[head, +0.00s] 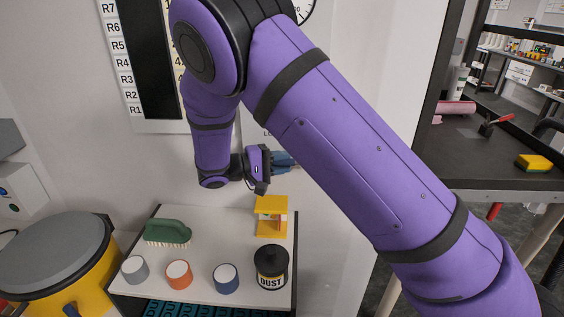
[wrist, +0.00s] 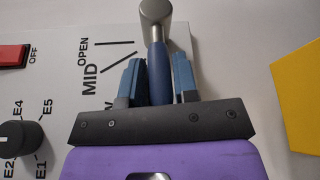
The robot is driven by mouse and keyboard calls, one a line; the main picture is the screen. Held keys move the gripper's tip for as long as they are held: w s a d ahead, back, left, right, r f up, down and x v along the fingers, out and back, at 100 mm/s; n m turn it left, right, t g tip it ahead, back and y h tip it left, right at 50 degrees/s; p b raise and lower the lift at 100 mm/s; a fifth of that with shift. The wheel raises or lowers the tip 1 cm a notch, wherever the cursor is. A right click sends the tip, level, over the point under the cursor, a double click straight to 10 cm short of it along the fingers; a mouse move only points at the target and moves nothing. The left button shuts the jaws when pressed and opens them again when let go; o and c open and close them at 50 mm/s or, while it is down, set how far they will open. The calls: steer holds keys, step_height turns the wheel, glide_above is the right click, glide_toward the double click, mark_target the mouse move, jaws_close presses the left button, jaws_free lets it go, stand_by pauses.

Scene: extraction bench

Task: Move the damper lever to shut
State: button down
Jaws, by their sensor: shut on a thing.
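The damper lever (wrist: 157,68) shows in the wrist view as a blue handle on a metal hub, in front of a pale panel (wrist: 100,22). My gripper (wrist: 160,75) is shut on the blue handle, one finger on each side. Beside it the panel reads OPEN and MID with tick lines. Further lettering below them is mostly hidden by my gripper, and no SHUT mark can be read. In the head view my gripper (head: 284,160) is at the wall behind my arm, which hides the lever.
A red OFF switch (wrist: 14,56) and a black knob (wrist: 20,138) are left of the lever. A yellow thing (wrist: 298,85) is at the right. Below my gripper a white-topped bench (head: 205,240) holds a green brush (head: 168,232), several cups, a yellow stand (head: 271,217) and a DUST jar (head: 271,268).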

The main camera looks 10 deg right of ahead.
steer(key=shift+f, duration=0.1)
steer(key=c, duration=0.9)
jaws_free()
steer(key=shift+a, duration=0.15)
steer(key=a, duration=1)
steer(key=shift+s+a+r, duration=0.25)
steer(key=shift+s+r, duration=0.05)
steer(key=shift+s, duration=0.1)
steer(key=shift+d+r, duration=0.1)
steer(key=s+d+r+m+g+y, duration=0.1)
steer(key=s+d+r+g+y, duration=0.1)
steer(key=s+d+r+y, duration=0.6)
steer(key=s+d+r+m+g+y, duration=0.1)
steer(key=s+d+r+y, duration=0.2)
steer(key=d+r, duration=0.6)
steer(key=s+d+r+t+y, duration=0.1)
steer(key=s+d+t+y, duration=0.1)
steer(key=s, duration=0.4)
steer(key=s+d+r+t+y, duration=0.1)
steer(key=s+d+t+y, duration=0.1)
steer(key=s, duration=0.5)
steer(key=s+d+r+m+t+y, duration=0.1)
steer(key=s+d+t+y, duration=0.1)
steer(key=s, duration=0.4)
steer(key=shift+s+d+t, duration=0.3)
steer(key=shift+d+t, duration=0.3)
steer(key=shift+d, duration=0.15)
